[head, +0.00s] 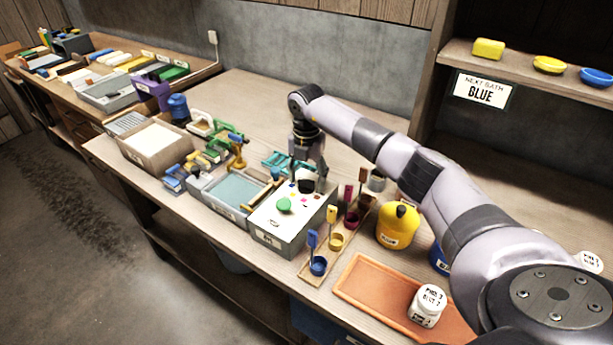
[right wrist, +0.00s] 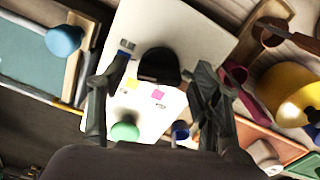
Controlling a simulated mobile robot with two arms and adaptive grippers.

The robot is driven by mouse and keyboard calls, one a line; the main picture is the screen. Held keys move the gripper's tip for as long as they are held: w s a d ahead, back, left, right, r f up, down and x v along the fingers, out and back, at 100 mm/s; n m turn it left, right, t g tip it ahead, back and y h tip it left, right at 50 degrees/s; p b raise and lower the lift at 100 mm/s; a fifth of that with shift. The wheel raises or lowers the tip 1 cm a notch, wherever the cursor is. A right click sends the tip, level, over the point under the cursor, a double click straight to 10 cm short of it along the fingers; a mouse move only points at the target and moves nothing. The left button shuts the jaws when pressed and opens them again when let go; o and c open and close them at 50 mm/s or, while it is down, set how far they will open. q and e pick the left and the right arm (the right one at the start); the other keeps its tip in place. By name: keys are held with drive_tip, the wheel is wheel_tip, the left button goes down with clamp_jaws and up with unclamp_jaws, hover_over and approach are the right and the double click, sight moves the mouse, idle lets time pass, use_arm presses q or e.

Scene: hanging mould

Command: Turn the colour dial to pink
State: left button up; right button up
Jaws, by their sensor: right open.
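The colour dial is a black knob (head: 306,186) on the white sloped top of a grey box (head: 275,240). It also shows in the right wrist view (right wrist: 158,66). Small colour patches lie around it, among them a magenta-pink patch (right wrist: 158,95) and a yellow patch (right wrist: 132,84). I cannot tell which patch the knob points to. A green button (head: 284,205) sits on the same top. My right gripper (head: 308,178) is open above the box, its fingers pointing down on either side of the knob; contact is unclear. My left gripper is out of view.
A rack of small coloured cups and scoops (head: 336,241) stands close right of the box, with a yellow jug (head: 397,226) beyond. A grey tray with teal content (head: 235,188) is close on the left. An orange tray (head: 375,290) lies in front right. A sign (head: 483,90) reads "next bath blue".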

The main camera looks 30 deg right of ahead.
drive_tip(key=shift+c, duration=0.5)
drive_tip(key=c, duration=1.1)
drive_tip(key=shift+o, duration=0.2)
